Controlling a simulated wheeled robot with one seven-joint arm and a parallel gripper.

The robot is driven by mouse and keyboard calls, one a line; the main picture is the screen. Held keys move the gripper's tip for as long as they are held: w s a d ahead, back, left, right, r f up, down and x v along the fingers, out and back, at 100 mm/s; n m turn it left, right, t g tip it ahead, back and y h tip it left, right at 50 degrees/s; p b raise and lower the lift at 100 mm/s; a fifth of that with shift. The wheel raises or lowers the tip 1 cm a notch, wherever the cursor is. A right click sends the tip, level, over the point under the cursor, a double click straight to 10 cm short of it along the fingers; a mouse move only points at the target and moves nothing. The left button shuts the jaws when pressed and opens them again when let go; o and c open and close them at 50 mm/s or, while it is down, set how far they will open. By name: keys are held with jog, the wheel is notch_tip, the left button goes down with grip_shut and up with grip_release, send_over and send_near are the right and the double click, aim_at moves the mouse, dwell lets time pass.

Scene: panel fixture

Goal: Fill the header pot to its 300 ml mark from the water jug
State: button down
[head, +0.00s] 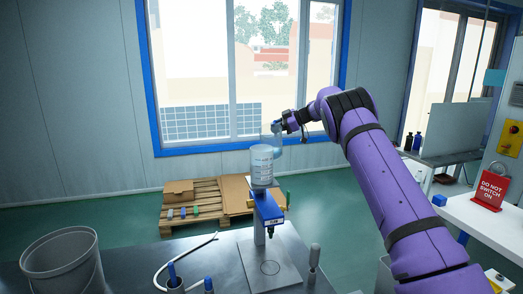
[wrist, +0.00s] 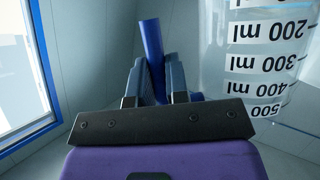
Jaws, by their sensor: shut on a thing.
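The header pot (head: 262,168), a clear cylinder with printed marks, stands upright on a blue bracket (head: 268,207). My gripper (head: 283,126) is shut on the jug's blue handle, which shows between the fingers (wrist: 160,78) in the wrist view. I cannot tell the water level in either vessel or whether water is flowing.
A grey bucket (head: 62,262) stands at the left of the metal bench (head: 215,262). A hose (head: 190,252) and a dark-handled tool (head: 314,256) are near the stand. A pallet (head: 205,205) lies on the floor behind. A red "do not switch on" sign (head: 490,190) stands at right.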

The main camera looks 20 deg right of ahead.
jog(key=shift+w+d+f+m+g+y, duration=0.25)
jog(key=shift+w+f+m, duration=0.15)
jog(key=shift+f, duration=0.35)
jog(key=shift+w+d+f+m+g+y, duration=0.15)
jog(key=shift+w+f+m+g, duration=0.2)
jog(key=shift+f, duration=0.35)
jog(key=shift+w+d+f+m+g+y, duration=0.2)
jog(key=shift+w+f+m, duration=0.25)
jog(key=shift+f, duration=0.3)
